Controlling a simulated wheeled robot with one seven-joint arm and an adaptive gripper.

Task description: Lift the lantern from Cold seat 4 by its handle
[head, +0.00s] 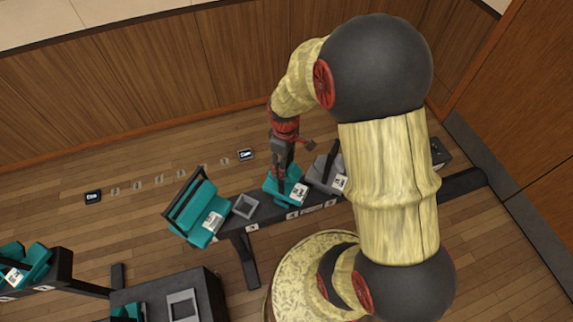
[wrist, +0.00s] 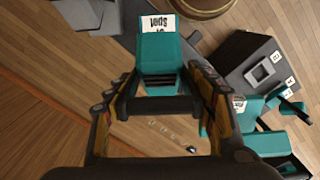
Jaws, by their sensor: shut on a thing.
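A teal lantern (head: 272,186) with a white label is at the bar (head: 262,222), near the plate marked 4. My gripper (head: 281,174) reaches down onto it from above. In the wrist view the lantern (wrist: 165,52) lies between the fingertips, its label reading "Spot". My gripper (wrist: 162,80) is shut on dark bars at the lantern's near end, which look like its handle. The lantern's underside is hidden, so I cannot tell whether it touches the seat.
A grey lantern (head: 322,172) stands close on the right. A square grey frame (head: 245,206) and a larger teal fixture (head: 192,208) are on the left. A dark stand (head: 208,292) is at the lower left.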

